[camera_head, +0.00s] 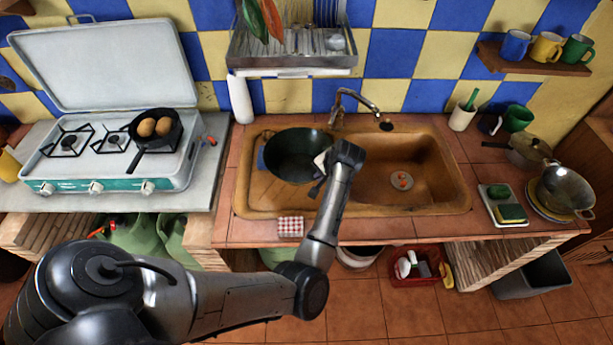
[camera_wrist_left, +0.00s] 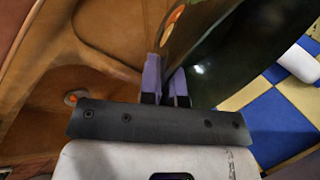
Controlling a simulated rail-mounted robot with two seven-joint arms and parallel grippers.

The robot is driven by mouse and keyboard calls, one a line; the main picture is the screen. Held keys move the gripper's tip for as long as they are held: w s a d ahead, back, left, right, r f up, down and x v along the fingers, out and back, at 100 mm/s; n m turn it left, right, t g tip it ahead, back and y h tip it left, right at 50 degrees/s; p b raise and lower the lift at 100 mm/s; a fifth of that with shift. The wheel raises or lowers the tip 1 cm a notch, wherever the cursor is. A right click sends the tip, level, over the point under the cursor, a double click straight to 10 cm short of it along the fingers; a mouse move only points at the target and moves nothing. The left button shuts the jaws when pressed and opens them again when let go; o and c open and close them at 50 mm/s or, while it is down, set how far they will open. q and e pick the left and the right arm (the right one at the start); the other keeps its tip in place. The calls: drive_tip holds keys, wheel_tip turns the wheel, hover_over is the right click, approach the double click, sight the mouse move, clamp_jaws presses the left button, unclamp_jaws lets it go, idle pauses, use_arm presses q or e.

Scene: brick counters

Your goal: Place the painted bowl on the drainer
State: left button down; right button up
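The painted bowl (camera_head: 297,154) is dark green inside and is over the left part of the brown sink in the head view. In the left wrist view the bowl (camera_wrist_left: 240,50) fills the upper middle, with orange paint on its outer side. My left gripper (camera_head: 322,166) is at the bowl's right edge. In the left wrist view its purple fingers (camera_wrist_left: 166,82) are close together on either side of the bowl's wall, shut on it. I cannot tell whether the bowl touches the sink floor. The drainer (camera_head: 300,62) is a metal rack on the wall above the sink. My right gripper is not in view.
The right basin of the sink (camera_head: 430,165) is mostly clear.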

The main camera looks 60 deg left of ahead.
use_arm(q)
drive_tip(key=shift+f+b, duration=0.45)
drive_tip(key=shift+f, duration=3.15)
drive_tip(key=shift+f, duration=0.15)
drive_tip(key=c, duration=1.7)
unclamp_jaws()
drive_tip(key=shift+f, duration=0.1)
drive_tip(key=shift+c, duration=0.2)
drive_tip(key=o, duration=0.4)
